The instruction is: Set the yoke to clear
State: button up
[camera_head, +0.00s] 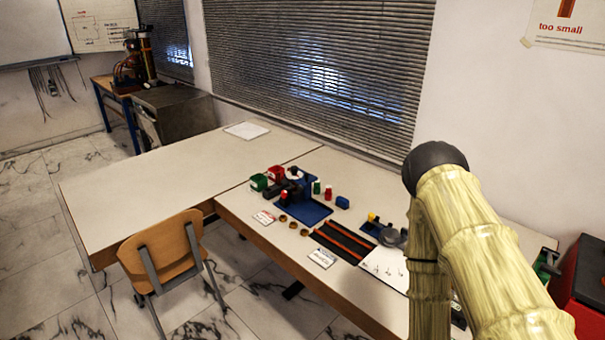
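A small dark rig (297,190) stands on a blue base plate (313,212) on the long table, with a white round part and red bits on it. It is too small to tell which part is the yoke or how it is set. A second small fixture with a grey round part (391,237) and a yellow piece (372,217) stands farther right, close to my arm. My bamboo-textured arm fills the right side of the view. My gripper is not visible.
Green (259,182) and red (276,174) bins, small coloured pieces, brass rings (293,225) and a black-and-orange strip (343,241) lie on the table (245,215). A chair (172,252) stands in front. A red box (583,290) is at far right. The left tabletop is mostly clear.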

aim_at(305, 179)
jog(key=u, duration=0.3)
jog(key=i, duration=1)
jog(key=u, duration=0.45)
